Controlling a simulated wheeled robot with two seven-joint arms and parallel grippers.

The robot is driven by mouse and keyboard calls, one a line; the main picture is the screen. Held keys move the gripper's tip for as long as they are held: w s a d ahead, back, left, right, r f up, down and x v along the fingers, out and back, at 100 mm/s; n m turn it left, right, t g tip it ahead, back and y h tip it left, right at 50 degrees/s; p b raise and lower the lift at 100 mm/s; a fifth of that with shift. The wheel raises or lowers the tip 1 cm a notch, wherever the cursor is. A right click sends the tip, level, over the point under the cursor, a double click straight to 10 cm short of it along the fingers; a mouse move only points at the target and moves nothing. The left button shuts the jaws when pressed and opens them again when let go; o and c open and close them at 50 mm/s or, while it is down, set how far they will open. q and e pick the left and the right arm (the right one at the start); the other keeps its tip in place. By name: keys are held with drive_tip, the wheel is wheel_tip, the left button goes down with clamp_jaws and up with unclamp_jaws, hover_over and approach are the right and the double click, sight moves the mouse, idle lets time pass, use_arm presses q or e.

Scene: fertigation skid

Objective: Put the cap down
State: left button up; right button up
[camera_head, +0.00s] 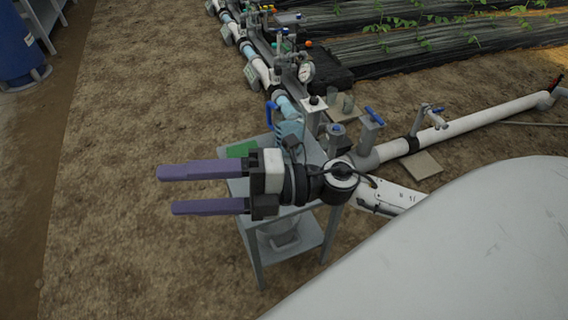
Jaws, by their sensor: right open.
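My right gripper (168,190) is open, its two purple fingers pointing left with nothing between them. It hangs over the small grey stand (255,258), with its fingers reaching past the stand's left edge. I cannot make out a cap for certain. Small grey fittings stand on the skid behind the gripper, and one could be the cap. The gripper and wrist hide much of the stand's top. My left gripper is not in view.
A green patch (241,149) shows on the stand. A grey vessel (279,236) sits on its lower shelf. White pipes (470,119) with blue-handled valves (374,116) and a gauge (306,71) run behind. Bare soil (120,130) lies free at left.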

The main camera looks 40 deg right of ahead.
drive_tip(key=w+d+f+n+g+h+b, duration=0.1)
drive_tip(key=w+d+f+n+g+h, duration=0.1)
drive_tip(key=d+f+n+g+h, duration=0.7)
drive_tip(key=w+d+f+n+t+h, duration=0.1)
drive_tip(key=d+t+h, duration=0.15)
drive_tip(key=d, duration=0.65)
drive_tip(key=w+d+n+t+h, duration=0.1)
drive_tip(key=w+d+t+h, duration=0.15)
drive_tip(key=d, duration=0.55)
drive_tip(key=shift+g+h, duration=0.3)
drive_tip(key=shift+g, duration=0.1)
drive_tip(key=x, duration=0.1)
drive_tip(key=b+x, duration=0.2)
drive_tip(key=x, duration=0.1)
drive_tip(key=shift+s+f, duration=0.2)
drive_tip(key=shift+s, duration=0.15)
drive_tip(key=shift+w+a+f, duration=0.1)
drive_tip(key=shift+f, duration=0.5)
drive_tip(key=b+x, duration=0.2)
drive_tip(key=x, duration=0.1)
drive_tip(key=shift+a+f, duration=0.2)
drive_tip(key=shift+f, duration=0.15)
drive_tip(key=shift+w+f, duration=0.1)
drive_tip(key=shift+f, duration=0.1)
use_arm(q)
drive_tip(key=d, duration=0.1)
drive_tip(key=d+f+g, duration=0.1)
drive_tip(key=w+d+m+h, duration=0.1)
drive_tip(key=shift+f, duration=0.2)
